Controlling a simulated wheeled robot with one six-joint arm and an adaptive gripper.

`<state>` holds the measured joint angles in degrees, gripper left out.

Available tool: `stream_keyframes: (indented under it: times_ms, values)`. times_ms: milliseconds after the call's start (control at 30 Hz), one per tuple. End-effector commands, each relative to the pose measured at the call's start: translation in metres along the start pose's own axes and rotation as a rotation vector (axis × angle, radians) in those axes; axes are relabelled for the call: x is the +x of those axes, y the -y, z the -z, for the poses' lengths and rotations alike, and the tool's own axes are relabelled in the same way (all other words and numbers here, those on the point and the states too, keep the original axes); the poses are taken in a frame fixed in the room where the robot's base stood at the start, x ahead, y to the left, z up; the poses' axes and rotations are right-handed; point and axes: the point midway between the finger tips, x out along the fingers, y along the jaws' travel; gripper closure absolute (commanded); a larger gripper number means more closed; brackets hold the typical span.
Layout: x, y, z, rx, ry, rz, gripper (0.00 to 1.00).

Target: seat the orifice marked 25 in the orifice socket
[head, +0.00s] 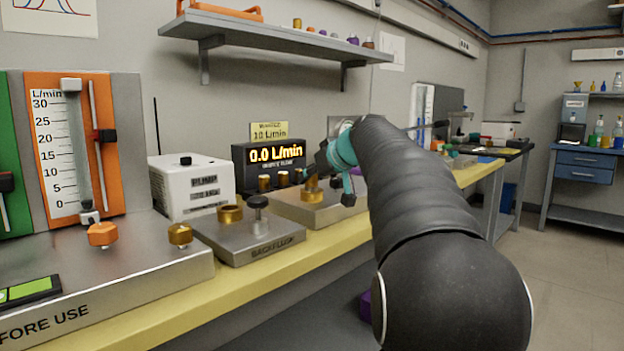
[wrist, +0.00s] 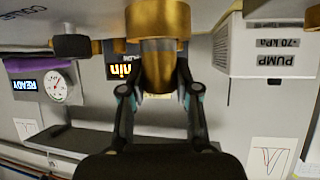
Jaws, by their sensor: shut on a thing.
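My gripper (head: 330,165) is over the metal block (head: 290,208) beyond the backflush block. In the wrist view, which is upside down, my gripper (wrist: 157,82) is shut on a narrow brass piece (wrist: 158,62), likely an orifice; no mark on it is legible. A wider brass collar (wrist: 158,18), likely the orifice socket, is in line with the piece's far end. In the head view the brass piece (head: 311,181) is above the collar (head: 312,195). I cannot tell how far it is inserted.
Several other brass pieces (head: 264,183) stand by the display (head: 270,155) reading 0.0 L/min. The backflush block (head: 248,240) with a brass ring (head: 230,213) and a knob is nearer. A white pump box (head: 192,187) stands left, a shelf (head: 290,32) above.

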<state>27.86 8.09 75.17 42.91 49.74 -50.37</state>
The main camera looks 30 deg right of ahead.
Motion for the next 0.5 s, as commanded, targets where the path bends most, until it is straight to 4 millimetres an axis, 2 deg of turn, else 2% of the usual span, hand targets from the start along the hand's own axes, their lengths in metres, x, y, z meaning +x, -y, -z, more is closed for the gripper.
stream_keyframes:
  times_ms: [400,433,500]
  values:
    - [0.0023,-0.0001,-0.0044,-0.001,-0.001,0.000,1.00]
    - [0.0023,-0.0002,-0.0045,0.000,-0.001,0.000,0.67]
    - [0.0019,-0.0002,-0.0036,0.000,0.000,0.000,0.49]
